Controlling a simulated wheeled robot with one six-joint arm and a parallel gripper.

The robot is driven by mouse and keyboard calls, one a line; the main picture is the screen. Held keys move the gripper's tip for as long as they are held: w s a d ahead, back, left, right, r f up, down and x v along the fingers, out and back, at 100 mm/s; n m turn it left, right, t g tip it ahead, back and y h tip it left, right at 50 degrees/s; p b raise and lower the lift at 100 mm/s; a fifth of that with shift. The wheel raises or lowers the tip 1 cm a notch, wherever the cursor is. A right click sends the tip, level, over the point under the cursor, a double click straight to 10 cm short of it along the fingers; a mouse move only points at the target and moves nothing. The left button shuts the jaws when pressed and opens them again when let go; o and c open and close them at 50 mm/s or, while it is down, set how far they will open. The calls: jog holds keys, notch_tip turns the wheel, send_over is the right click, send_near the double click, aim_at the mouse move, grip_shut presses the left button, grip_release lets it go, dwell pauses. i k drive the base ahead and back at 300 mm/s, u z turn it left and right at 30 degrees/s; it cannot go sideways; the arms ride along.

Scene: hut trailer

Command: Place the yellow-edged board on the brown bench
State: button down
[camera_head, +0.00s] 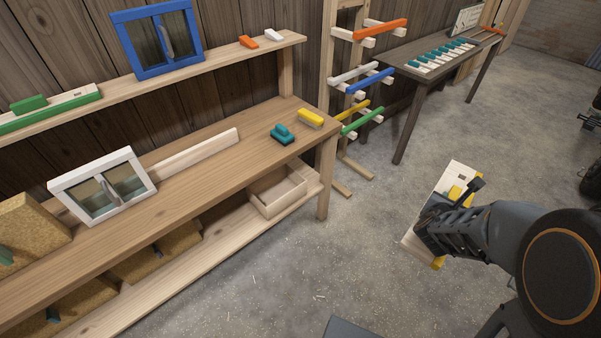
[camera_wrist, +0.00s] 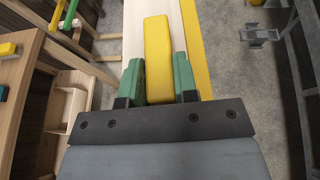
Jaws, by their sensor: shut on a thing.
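The yellow-edged board (camera_head: 459,176) is cream-white with a yellow edge and a yellow block-like grip on its face. My gripper (camera_head: 445,212) is shut on it and holds it above the concrete floor, right of the light wooden workbench; the arm hides part of it. In the wrist view the yellow grip sits between the green finger pads of my gripper (camera_wrist: 160,78), and the board (camera_wrist: 197,50) extends away beyond them. The dark brown bench (camera_head: 401,127) stands against the wall at the back, beyond the board.
A pale board with several teal pieces (camera_head: 440,57) lies on the brown bench. A rack with coloured bars (camera_head: 368,80) stands left of it. The light workbench (camera_head: 215,160) holds a white-framed window (camera_head: 104,185) and yellow and teal blocks. Open floor (camera_head: 420,150) lies before the brown bench.

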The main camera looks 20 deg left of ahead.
aim_at(209, 177)
jog(key=u, duration=0.7)
jog(key=i, duration=1.65)
jog(key=u, duration=3.65)
jog(key=i, duration=0.1)
jog(key=z, duration=0.4)
